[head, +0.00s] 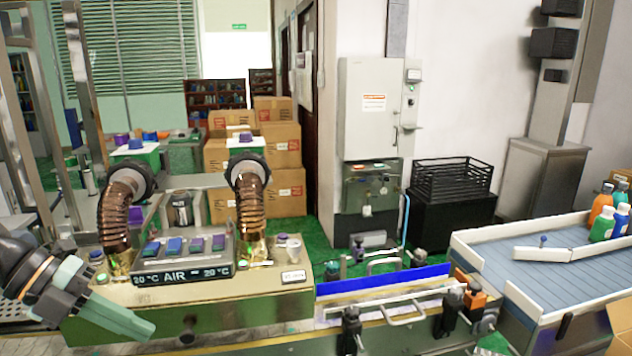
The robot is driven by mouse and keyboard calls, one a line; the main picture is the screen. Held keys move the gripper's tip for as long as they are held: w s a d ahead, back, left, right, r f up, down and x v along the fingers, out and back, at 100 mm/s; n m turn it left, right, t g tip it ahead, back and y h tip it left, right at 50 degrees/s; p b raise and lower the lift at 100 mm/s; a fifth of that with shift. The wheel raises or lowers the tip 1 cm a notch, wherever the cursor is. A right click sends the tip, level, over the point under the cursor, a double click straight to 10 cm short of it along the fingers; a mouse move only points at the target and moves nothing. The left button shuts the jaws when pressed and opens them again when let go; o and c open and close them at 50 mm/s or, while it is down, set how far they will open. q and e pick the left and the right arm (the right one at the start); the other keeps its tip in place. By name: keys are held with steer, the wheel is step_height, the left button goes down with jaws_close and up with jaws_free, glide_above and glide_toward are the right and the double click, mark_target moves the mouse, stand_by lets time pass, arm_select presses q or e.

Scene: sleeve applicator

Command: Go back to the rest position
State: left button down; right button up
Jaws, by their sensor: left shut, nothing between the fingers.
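My left gripper (128,318) is in the lower left of the head view, at the front left of the sleeve applicator. Its green fingers are shut with nothing between them and point to the lower right. They overlap the front edge of the beige machine top (215,297) in the picture; I cannot tell whether they touch it. My right gripper is not in view. The applicator carries two brown ribbed hoses (251,207) and a dark control panel (182,262) with coloured buttons.
A conveyor (560,262) with white side rails and several bottles (602,207) stands at the right. Metal handles and clamps (402,312) stick up along the front centre. Stacked cardboard boxes (281,145), a grey cabinet (370,110) and a black crate (452,178) stand behind.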

arm_select(q)
step_height(320, 180, down, 25)
steer(key=a+n+t+y, duration=0.25)
steer(key=n+t, duration=0.85)
steer(key=n, duration=0.8)
steer(key=s+d+f+n+g+y, duration=0.4)
steer(key=s+d+f+n, duration=0.5)
steer(key=s+d+f, duration=0.4)
step_height(320, 180, down, 2)
steer(key=shift+d+f+g, duration=0.1)
steer(key=shift+d+g, duration=0.4)
steer(key=shift+d, duration=0.35)
